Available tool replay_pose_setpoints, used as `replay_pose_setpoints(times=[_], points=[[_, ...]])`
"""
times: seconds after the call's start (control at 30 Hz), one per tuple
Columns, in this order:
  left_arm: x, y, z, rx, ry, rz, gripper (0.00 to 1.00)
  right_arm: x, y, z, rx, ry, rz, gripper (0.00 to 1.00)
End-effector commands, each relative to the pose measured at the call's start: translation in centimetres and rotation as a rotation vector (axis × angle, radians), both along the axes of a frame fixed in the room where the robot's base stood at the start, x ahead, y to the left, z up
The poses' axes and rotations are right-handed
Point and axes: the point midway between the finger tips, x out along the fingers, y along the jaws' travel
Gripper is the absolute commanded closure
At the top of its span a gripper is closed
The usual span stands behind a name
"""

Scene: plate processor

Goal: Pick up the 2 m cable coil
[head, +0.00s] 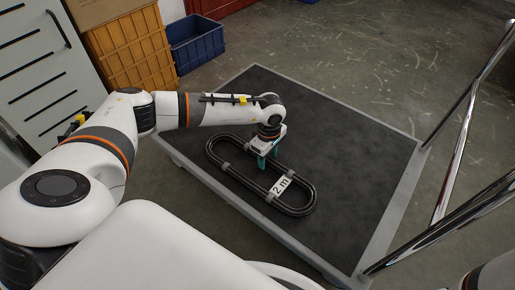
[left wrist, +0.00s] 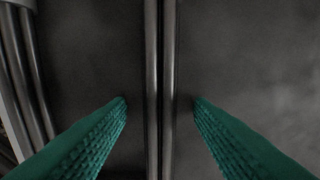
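The black 2 m cable coil (head: 310,208) lies flat on the dark top of the cart, an oval loop with grey ties and a white label (head: 281,186) reading "2 m". My left gripper (head: 267,160) points down over the coil's far long side. In the left wrist view the two green ribbed fingers (left wrist: 160,100) are apart, with the cable strands (left wrist: 160,60) running between them and gaps on both sides. At the left edge of that view, more strands of the coil and a pale tie show. My right gripper is not visible; only a bit of my right arm shows at bottom right.
The cart (head: 345,150) has a grey rim and a chrome handle (head: 455,165) on its right. Orange (head: 133,50) and blue (head: 195,42) crates and a pale slotted cabinet (head: 45,75) stand at the back left. The cart top around the coil is clear.

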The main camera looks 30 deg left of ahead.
Motion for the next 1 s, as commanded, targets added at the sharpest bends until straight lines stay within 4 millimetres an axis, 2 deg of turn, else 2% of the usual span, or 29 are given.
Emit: replay_pose_setpoints(times=[0.03,0.27,0.63,0.8,0.9,1.0], points=[[0.0,0.0,0.0,0.000,0.000,0.000,0.61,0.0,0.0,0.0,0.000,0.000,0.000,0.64],[0.0,0.0,0.0,0.000,0.000,0.000,0.99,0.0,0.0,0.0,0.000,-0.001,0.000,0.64],[0.0,0.0,0.7,-0.001,-0.002,0.000,1.00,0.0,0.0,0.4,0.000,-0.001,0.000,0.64],[0.1,-0.1,3.7,-0.002,-0.003,-0.001,1.00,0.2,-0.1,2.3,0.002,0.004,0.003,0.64],[0.1,-0.1,5.5,-0.002,-0.003,0.000,1.00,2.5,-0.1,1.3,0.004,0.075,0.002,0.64],[0.1,-0.1,7.3,-0.002,-0.003,0.000,1.00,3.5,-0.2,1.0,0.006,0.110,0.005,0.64]])
